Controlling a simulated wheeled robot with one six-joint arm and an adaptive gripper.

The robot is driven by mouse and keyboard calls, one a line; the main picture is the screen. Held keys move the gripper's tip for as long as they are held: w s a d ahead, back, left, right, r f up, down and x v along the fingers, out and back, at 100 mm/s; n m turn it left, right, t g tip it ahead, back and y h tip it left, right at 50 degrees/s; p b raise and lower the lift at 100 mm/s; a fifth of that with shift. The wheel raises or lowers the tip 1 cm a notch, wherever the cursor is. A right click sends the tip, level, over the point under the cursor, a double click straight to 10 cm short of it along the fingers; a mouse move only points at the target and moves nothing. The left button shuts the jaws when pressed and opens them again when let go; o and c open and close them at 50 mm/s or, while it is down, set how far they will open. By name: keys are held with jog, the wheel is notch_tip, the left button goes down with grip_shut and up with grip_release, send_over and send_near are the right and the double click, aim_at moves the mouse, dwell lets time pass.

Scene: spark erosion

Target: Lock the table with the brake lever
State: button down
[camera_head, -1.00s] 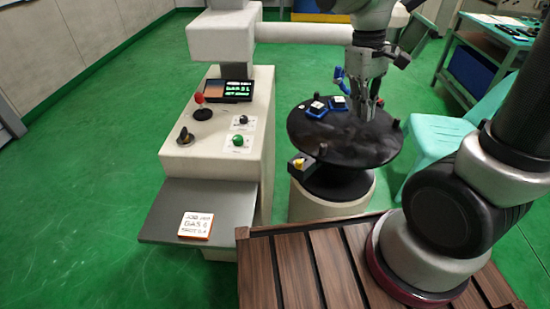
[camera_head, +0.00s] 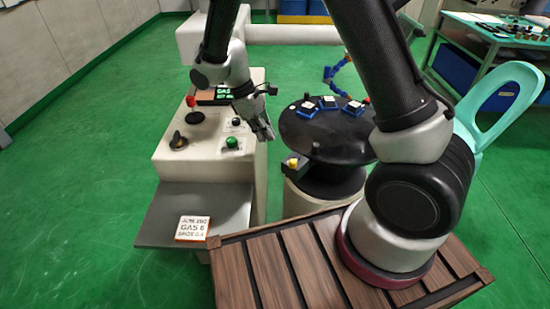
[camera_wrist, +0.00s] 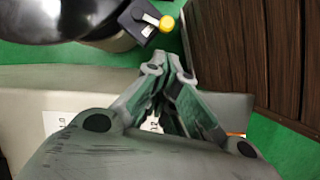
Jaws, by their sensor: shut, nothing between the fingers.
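The brake lever (camera_head: 292,163), a short lever with a yellow knob on a dark block, sits at the near left side of the round black table (camera_head: 345,150), below its edge. In the wrist view the lever's pale bar and yellow knob (camera_wrist: 166,24) show at the top, beyond my fingertips and apart from them. My gripper (camera_head: 266,131) is shut and empty, pointing down beside the console's right edge, left of the table and above the lever's height. Its fingertips (camera_wrist: 169,66) come together in the wrist view. The table's right part is hidden behind my arm.
Several small blue trays with pale tops (camera_head: 329,102) lie on the table. The white console (camera_head: 205,155) with a red-knobbed stick, dark knob and green button stands left. A card (camera_head: 192,229) lies on its grey shelf (camera_head: 232,207).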

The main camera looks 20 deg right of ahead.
jog(key=x, duration=1)
